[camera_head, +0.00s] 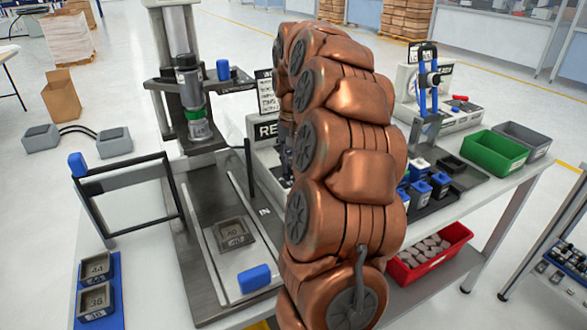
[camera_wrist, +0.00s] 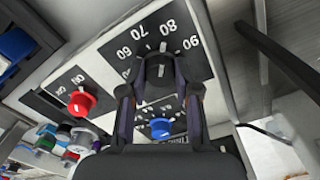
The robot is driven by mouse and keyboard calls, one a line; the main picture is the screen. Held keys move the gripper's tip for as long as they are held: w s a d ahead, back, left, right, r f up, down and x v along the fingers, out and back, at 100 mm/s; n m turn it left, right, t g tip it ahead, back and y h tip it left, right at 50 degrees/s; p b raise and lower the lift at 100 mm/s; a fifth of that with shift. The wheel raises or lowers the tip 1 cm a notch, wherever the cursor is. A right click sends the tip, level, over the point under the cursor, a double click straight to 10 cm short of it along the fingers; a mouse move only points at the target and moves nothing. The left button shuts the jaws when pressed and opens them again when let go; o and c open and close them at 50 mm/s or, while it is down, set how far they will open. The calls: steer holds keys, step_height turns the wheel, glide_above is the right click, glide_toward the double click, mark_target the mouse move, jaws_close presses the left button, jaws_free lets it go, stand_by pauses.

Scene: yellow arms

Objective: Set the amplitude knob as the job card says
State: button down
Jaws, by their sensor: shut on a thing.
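In the wrist view my gripper (camera_wrist: 159,75) is shut on the dark amplitude knob (camera_wrist: 160,62), whose dial plate (camera_wrist: 124,38) carries the numbers 60, 70, 80 and 90. A light mark at the knob's top edge sits near 80; the exact setting is hard to read. The fingers hide much of the knob. In the head view my copper arm covers the knob and most of the control box (camera_head: 262,160). A printed card (camera_head: 266,92) stands behind the box, partly covered; I cannot read its value.
A red knob (camera_wrist: 81,102) marked ON and a blue knob (camera_wrist: 160,127) sit close to my fingers. A black post (camera_wrist: 275,55) stands at right. The welder-like press (camera_head: 192,105), a blue block (camera_head: 254,278), and green (camera_head: 494,152) and red bins (camera_head: 430,255) surround my arm.

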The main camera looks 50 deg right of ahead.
stand_by(0.4)
steer(key=c, duration=0.8)
jaws_free()
steer(key=shift+c, duration=0.2)
steer(key=shift+r, duration=0.1)
steer(key=shift+r, duration=3.65)
steer(key=shift+a, duration=0.1)
